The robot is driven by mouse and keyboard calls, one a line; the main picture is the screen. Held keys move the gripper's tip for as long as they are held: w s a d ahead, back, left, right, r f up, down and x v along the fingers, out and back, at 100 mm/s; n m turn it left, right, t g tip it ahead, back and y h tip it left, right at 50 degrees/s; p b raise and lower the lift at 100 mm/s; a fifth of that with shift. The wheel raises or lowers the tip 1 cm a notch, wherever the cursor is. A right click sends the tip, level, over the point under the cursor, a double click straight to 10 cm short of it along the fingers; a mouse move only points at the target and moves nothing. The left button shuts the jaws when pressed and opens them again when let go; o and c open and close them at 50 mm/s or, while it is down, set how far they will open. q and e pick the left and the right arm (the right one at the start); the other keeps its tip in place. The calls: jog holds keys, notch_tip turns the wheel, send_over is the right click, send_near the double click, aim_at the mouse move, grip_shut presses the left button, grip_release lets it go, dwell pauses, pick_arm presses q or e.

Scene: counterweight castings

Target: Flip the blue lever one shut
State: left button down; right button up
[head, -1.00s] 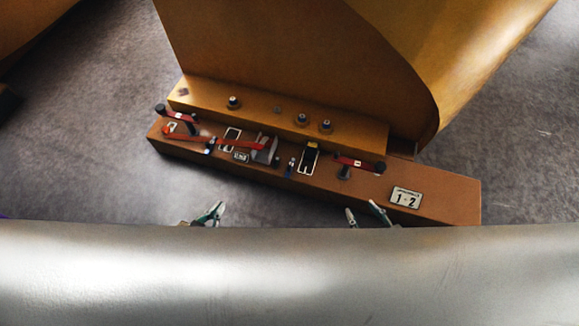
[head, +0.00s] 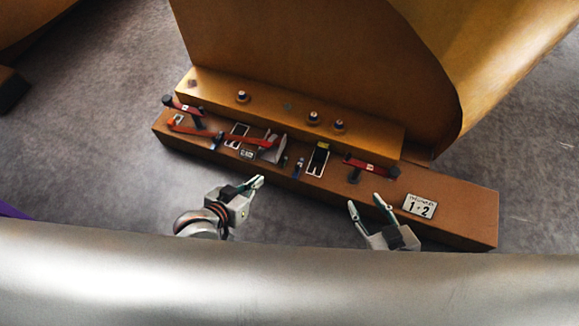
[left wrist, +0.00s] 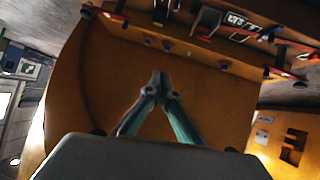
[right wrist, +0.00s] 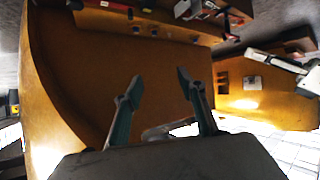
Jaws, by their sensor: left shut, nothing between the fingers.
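Two small blue levers show on the brown panel (head: 455,213) in the head view. One (head: 297,168) stands near the middle, left of a black and yellow slot. The other (head: 216,140) stands further left, among red handles. I cannot tell which is lever one, nor how far either is tilted. My left gripper (head: 258,182) is shut and empty, in front of the panel and apart from the middle blue lever; its tips meet in the left wrist view (left wrist: 160,78). My right gripper (head: 365,204) is open and empty near the panel's front edge; its fingers are apart in the right wrist view (right wrist: 160,82).
Red handles stand at the left (head: 184,106), near the middle (head: 248,141) and at the right (head: 371,166). Several round knobs sit on the ledge behind, one at its left (head: 242,96). A large orange-brown casting (head: 300,55) rises behind.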

pick_arm(q)
jog(key=w+d+f+g+h+b, duration=0.1)
jog(key=w+d+f+b, duration=0.1)
jog(key=w+f+b, duration=0.3)
jog(key=w+d+f+g+h+b, duration=0.1)
jog(key=w+d+f+g+b, duration=0.15)
jog(key=w+f, duration=0.35)
jog(key=w+a+f+n+g+b, duration=0.1)
jog(key=w+a+f+b, duration=0.1)
jog(key=f, duration=0.5)
jog(key=w+a+f+n+g+y+b, duration=0.1)
jog(key=w+a+f+b, duration=0.2)
jog(key=w+f+b, duration=0.2)
notch_tip(320, 180, down, 2)
jog(key=shift+w+f+y, duration=0.1)
jog(key=shift+w+y, duration=0.2)
jog(key=shift+w, duration=0.3)
pick_arm(e)
jog(key=shift+m+y, duration=0.6)
jog(key=a+f, duration=0.1)
jog(key=a, duration=0.1)
jog(key=w+a+f, duration=0.1)
jog(key=a+f, duration=0.1)
jog(key=shift+f, duration=0.1)
